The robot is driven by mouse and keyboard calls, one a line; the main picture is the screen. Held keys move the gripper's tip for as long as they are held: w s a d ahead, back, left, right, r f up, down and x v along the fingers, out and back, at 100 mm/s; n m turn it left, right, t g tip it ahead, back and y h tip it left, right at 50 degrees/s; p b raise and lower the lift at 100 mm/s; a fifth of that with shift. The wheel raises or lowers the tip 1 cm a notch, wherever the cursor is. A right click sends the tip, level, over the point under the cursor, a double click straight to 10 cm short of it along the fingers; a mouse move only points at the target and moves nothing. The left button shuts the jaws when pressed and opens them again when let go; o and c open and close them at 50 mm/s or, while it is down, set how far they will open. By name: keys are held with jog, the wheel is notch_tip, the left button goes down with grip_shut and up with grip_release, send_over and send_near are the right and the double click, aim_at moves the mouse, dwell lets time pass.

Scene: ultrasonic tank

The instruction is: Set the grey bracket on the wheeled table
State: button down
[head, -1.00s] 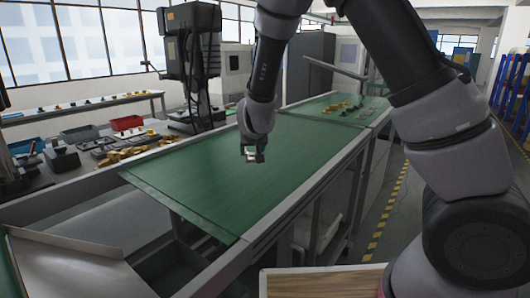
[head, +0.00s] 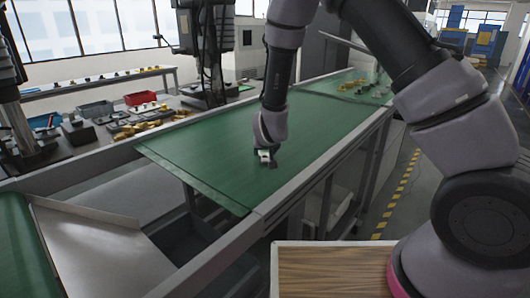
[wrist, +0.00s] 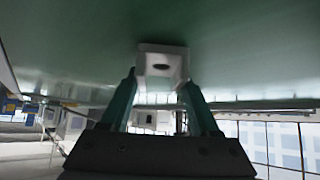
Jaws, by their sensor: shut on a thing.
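My gripper (head: 268,160) hangs over the green conveyor belt (head: 215,170) and is shut on the grey bracket (head: 264,155). In the wrist view the bracket (wrist: 161,61) sits between the tips of the two green fingers (wrist: 160,88); it is a pale block with a dark oval hole. The bracket looks close to the belt, but I cannot tell whether it touches. A wood-topped surface with a pale rim (head: 330,243) stands at the bottom, beside my arm's base. No wheels show there, so I cannot tell whether it is the wheeled table.
A bench at the left carries a red bin (head: 140,97), a blue-grey bin (head: 96,109) and several brass parts (head: 140,128). More small parts lie at the belt's far end (head: 358,88). A metal chute (head: 95,245) is at lower left. The belt's near part is clear.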

jog(key=shift+c, duration=0.6)
grip_release()
jog(key=shift+f, duration=0.1)
jog(key=v, duration=1.2)
jog(key=s+d+r+m+g+y, duration=0.1)
jog(key=s+d+r+m+y, duration=0.1)
jog(key=d+r, duration=0.65)
jog(key=s+d+r+m+g+y, duration=0.15)
jog(key=d+r, duration=0.35)
jog(key=r, duration=0.6)
jog(key=s+d+r+m+h, duration=0.1)
jog(key=s+d+r, duration=0.2)
jog(key=s+d, duration=0.3)
jog(key=s+d+r+m+h, duration=0.1)
jog(key=s+d+r, duration=0.2)
jog(key=s+d, duration=0.3)
jog(key=s, duration=0.3)
jog(key=shift+d+r, duration=0.35)
jog(key=shift+r, duration=0.05)
jog(key=shift+t+h, duration=0.25)
jog(key=shift+t, duration=0.1)
